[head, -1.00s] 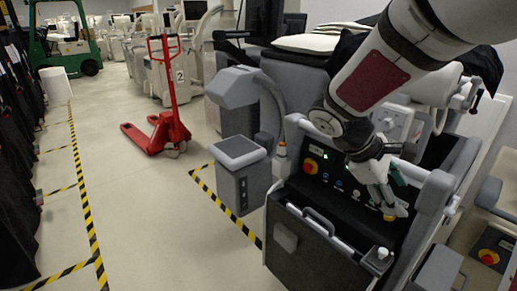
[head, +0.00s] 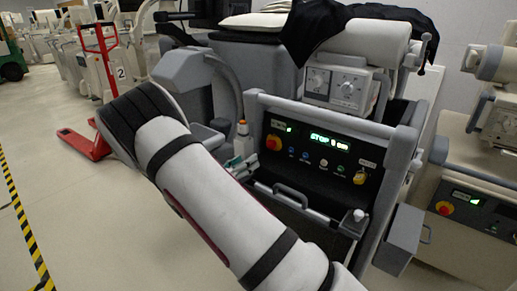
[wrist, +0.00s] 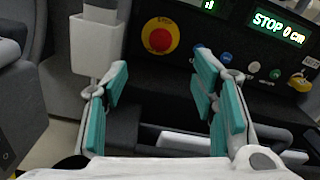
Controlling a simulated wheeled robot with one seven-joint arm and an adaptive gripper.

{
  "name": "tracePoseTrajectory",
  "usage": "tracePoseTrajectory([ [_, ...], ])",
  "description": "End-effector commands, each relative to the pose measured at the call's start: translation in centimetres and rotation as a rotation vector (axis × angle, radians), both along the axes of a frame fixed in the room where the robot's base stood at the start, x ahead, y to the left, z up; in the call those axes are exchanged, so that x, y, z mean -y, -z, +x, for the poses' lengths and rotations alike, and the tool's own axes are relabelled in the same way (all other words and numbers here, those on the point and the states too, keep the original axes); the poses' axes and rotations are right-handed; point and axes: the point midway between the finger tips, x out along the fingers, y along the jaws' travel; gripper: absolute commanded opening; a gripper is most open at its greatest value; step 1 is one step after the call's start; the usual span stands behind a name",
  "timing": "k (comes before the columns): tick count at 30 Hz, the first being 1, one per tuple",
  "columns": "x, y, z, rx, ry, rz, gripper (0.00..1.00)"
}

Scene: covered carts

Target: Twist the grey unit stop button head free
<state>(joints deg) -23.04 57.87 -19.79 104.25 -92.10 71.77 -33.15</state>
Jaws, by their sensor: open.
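The stop button (head: 272,142) of the grey unit has a red head on a yellow base, at the left end of the black panel. In the wrist view the red head (wrist: 159,38) is upper centre, seen nearly face on. My gripper (wrist: 162,74) is open and empty, teal-padded fingers spread left and right. The button shows beyond the gap between the fingertips, with no finger touching it. In the head view my forearm covers most of the gripper.
The panel display (head: 329,141) reads "STOP 0 cm". A yellow knob (head: 360,178) is at the panel's right end. A white holder (wrist: 93,45) stands close left of the button. A drawer handle (head: 290,194) lies below. Another red button (head: 444,208) is on the beige unit at right.

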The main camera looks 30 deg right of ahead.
Motion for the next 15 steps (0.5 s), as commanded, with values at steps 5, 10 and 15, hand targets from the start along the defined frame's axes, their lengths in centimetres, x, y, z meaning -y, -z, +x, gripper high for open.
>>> tracePoseTrajectory([
  [5, 1.9, 0.0, 0.6, 0.001, 0.004, -0.002, 0.53],
  [10, 4.9, 0.0, 1.6, 0.002, 0.006, -0.001, 0.53],
  [15, 8.1, 0.0, 2.8, 0.003, 0.005, 0.0, 0.53],
])
